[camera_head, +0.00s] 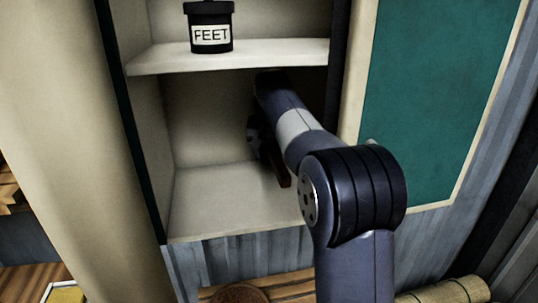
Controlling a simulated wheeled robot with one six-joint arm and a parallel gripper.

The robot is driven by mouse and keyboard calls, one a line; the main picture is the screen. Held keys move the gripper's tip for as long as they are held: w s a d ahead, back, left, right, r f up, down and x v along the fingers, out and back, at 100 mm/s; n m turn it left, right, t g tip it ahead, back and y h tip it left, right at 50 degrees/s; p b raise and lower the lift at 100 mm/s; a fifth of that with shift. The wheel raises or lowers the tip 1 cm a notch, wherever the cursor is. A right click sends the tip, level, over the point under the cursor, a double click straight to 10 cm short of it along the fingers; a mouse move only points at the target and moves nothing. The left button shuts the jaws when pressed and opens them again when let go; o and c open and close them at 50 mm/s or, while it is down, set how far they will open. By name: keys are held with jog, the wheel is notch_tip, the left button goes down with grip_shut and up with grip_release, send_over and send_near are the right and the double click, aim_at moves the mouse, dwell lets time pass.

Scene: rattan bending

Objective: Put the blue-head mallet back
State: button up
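My arm reaches into the lower compartment of a cream shelf unit (205,195). My gripper (262,145) is at the back right of this compartment, mostly hidden behind my own arm. I cannot see whether its fingers are open or shut. A thin reddish-brown piece (285,180) shows just below my gripper, beside my arm. It may be part of the mallet's handle, but I cannot tell. No blue mallet head can be made out.
The compartment's left floor is bare. A green panel (435,100) is at the right. A rolled tan bundle (445,291) lies at the bottom right.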

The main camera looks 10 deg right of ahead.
aim_at(276, 160)
jog(key=shift+f, duration=1)
jog(key=o, duration=1.4)
jog(key=shift+f, duration=0.15)
jog(key=v, duration=0.5)
jog(key=shift+w, duration=0.15)
jog(key=s+b, duration=0.1)
jog(key=s, duration=0.2)
jog(key=s+a+b, duration=0.1)
jog(key=s+b, duration=0.1)
jog(key=s, duration=0.2)
jog(key=s+b, duration=0.1)
jog(key=s, duration=0.3)
jog(key=shift+a, duration=0.2)
jog(key=shift+s+a+b, duration=0.1)
jog(key=shift+s+b, duration=0.25)
jog(key=shift+s, duration=0.25)
